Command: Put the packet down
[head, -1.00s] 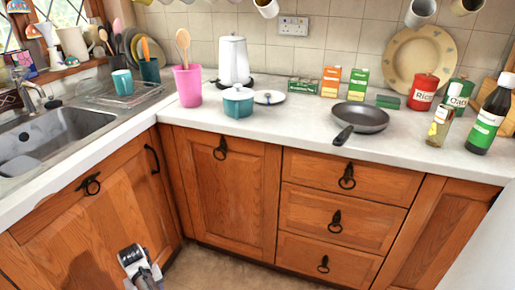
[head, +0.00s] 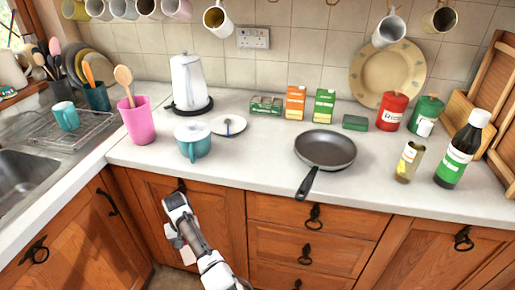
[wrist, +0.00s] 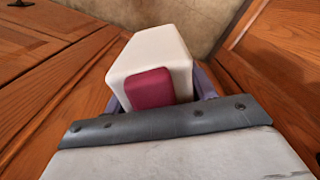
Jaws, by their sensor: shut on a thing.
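The packet is a white block with a crimson patch on its face, seen close up in the wrist view (wrist: 152,62). My gripper (wrist: 158,100) is shut on it, with a purple-grey finger showing at each side of it. In the head view my gripper (head: 178,243) hangs in front of the cupboard doors, below the worktop's front edge. A small pale part of the packet (head: 187,255) shows there beside the fingers. The packet's far side is hidden.
The pale worktop (head: 235,168) has bare room along its front, left of the black frying pan (head: 325,149). A teal pot (head: 193,142), pink utensil holder (head: 139,122), white kettle (head: 189,82), several cartons and a dark bottle (head: 463,148) stand on it. Mugs hang above.

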